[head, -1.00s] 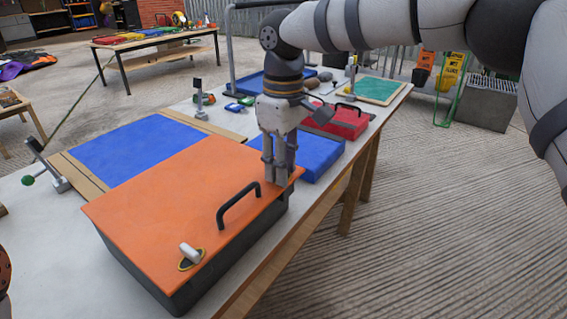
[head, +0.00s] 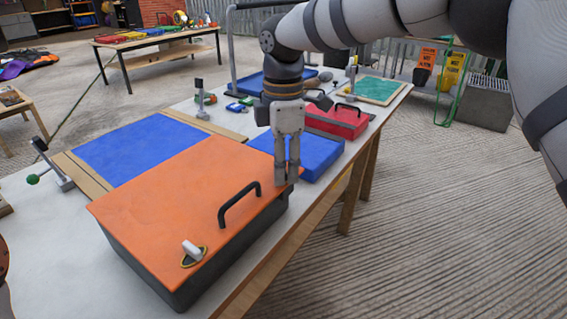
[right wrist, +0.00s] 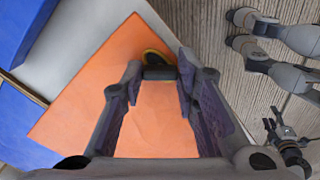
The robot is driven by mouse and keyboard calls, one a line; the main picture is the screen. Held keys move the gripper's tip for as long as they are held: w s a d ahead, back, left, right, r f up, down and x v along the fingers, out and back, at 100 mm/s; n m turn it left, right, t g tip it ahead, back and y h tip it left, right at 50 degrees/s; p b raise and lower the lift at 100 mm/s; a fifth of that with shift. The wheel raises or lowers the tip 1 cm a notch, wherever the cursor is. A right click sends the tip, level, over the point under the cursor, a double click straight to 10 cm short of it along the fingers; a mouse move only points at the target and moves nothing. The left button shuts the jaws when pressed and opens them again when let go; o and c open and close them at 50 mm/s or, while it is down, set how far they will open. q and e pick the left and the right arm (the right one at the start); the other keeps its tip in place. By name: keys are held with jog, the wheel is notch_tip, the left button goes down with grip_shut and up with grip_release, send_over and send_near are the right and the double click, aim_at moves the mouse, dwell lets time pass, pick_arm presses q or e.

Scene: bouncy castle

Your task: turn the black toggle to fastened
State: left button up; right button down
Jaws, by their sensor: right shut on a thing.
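The orange-topped box (head: 165,190) stands on the white table's near side, with a black lid handle (head: 240,204) and a white toggle (head: 193,249) on an oval plate. My right gripper (head: 287,183) points down at the lid's far right corner. Its fingers hide the black toggle in the head view. In the right wrist view, the black toggle (right wrist: 160,73) lies between the fingertips, beside a yellow-rimmed oval plate (right wrist: 154,56). The right gripper is shut on it. I cannot tell which way the toggle's setting stands. My left gripper is out of view.
A blue box (head: 315,157) stands just behind the right fingers, and a red box (head: 337,121) beyond it. A blue panel (head: 130,145) lies left of the orange box.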

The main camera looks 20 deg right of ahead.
jog(key=n, duration=0.4)
jog(key=shift+n, duration=2.2)
jog(key=c, duration=1.2)
grip_release()
jog(key=shift+c, duration=0.2)
notch_tip(320, 180, up, 12)
